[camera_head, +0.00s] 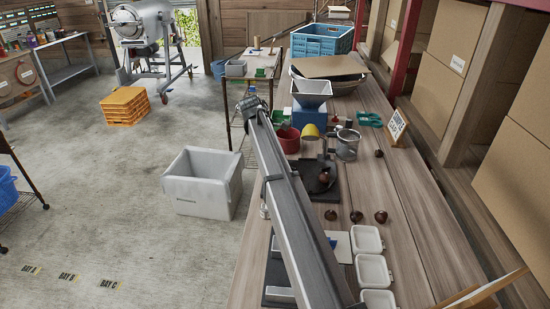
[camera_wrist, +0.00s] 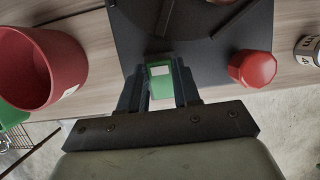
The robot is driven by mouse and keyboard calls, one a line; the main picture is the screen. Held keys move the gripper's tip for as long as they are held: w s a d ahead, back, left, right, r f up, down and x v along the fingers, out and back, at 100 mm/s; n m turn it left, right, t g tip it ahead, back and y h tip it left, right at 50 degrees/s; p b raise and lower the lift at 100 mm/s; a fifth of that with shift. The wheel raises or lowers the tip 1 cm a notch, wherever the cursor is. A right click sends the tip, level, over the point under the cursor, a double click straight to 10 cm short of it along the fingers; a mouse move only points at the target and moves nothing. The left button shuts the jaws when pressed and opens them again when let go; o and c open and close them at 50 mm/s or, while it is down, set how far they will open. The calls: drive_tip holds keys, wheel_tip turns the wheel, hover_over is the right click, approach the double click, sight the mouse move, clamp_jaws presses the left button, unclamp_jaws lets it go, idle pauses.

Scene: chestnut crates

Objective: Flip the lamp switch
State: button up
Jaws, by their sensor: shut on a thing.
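In the wrist view, a small green piece (camera_wrist: 160,85) with a pale patch stands at the near edge of a flat black base (camera_wrist: 210,62). It may be the lamp switch; its label is unreadable. My gripper (camera_wrist: 160,82) is shut on it, with a dark finger on each side. A red faceted cap (camera_wrist: 252,69), possibly the lamp, sits on the base's right part. The black base (camera_head: 328,192) also shows in the head view, partly behind my arm. My arm hides the gripper and green piece there.
A red pot (camera_wrist: 38,68) stands left of the gripper in the wrist view; a can (camera_wrist: 308,50) is at right. A white crate (camera_head: 200,190) stands on the floor.

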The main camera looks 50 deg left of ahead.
drive_tip(key=o, duration=1.1)
drive_tip(key=shift+c, duration=0.2)
drive_tip(key=v, duration=1.3)
drive_tip(key=shift+r, duration=0.4)
drive_tip(key=shift+s+f, duration=0.1)
drive_tip(key=shift+s, duration=0.05)
